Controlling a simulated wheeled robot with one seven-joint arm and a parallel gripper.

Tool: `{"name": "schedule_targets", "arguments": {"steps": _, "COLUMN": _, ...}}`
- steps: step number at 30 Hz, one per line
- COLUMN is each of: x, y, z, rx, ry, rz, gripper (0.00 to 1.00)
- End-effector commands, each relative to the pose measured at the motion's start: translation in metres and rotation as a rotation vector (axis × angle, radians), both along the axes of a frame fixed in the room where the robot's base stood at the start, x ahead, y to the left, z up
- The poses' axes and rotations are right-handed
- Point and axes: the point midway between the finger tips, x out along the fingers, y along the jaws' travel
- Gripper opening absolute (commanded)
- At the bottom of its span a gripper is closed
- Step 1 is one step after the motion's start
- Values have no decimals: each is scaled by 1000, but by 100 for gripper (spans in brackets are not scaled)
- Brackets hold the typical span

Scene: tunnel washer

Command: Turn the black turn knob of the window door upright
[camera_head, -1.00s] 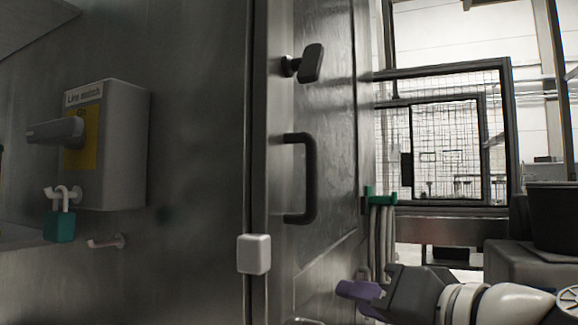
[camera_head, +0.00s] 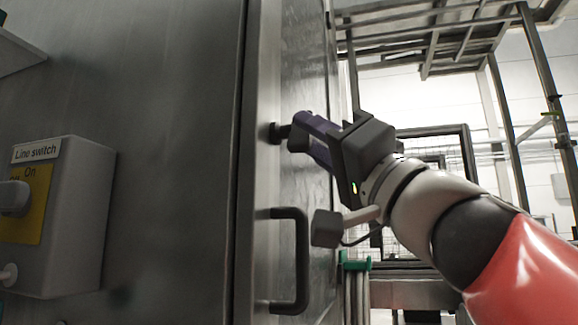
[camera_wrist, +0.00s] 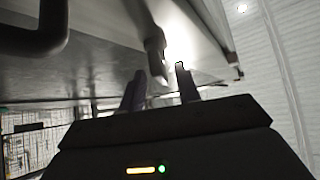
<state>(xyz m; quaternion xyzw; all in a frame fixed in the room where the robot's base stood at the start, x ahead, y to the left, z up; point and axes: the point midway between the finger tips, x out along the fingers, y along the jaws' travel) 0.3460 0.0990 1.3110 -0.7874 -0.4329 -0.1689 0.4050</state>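The black turn knob (camera_head: 273,133) sits on the window door (camera_head: 305,65), above the black door handle (camera_head: 300,262). My gripper (camera_head: 308,130) is at the knob, and its purple fingers hide much of the knob's grip in the head view. In the wrist view the knob (camera_wrist: 153,52) reaches down between the tips of my two fingers (camera_wrist: 160,76). The fingers are apart, with gaps showing beside the knob, so my gripper is open around its end. I cannot tell whether either finger touches it, nor the knob's exact angle.
The line switch box (camera_head: 68,215) is on the steel wall at the left. The door handle just below the knob also shows in the wrist view (camera_wrist: 35,38). Green-topped hoses (camera_head: 355,265) hang beyond the door. Open space lies to the right of the door.

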Motion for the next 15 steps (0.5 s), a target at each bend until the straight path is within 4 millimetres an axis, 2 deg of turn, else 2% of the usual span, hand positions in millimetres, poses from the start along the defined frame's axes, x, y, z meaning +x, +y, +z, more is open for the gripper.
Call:
{"name": "schedule_targets", "arguments": {"steps": 3, "x": 5, "y": 4, "z": 6, "rx": -1, "ry": -1, "rz": -1, "gripper": 33}}
{"name": "schedule_targets", "arguments": {"steps": 11, "x": 6, "y": 6, "z": 6, "rx": 0, "ry": 0, "rz": 0, "gripper": 33}}
{"name": "schedule_targets", "arguments": {"steps": 12, "x": 6, "y": 6, "z": 6, "rx": 0, "ry": 0, "rz": 0, "gripper": 31}}
{"name": "schedule_targets", "arguments": {"steps": 15, "x": 6, "y": 6, "z": 6, "rx": 0, "ry": 0, "rz": 0, "gripper": 18}}
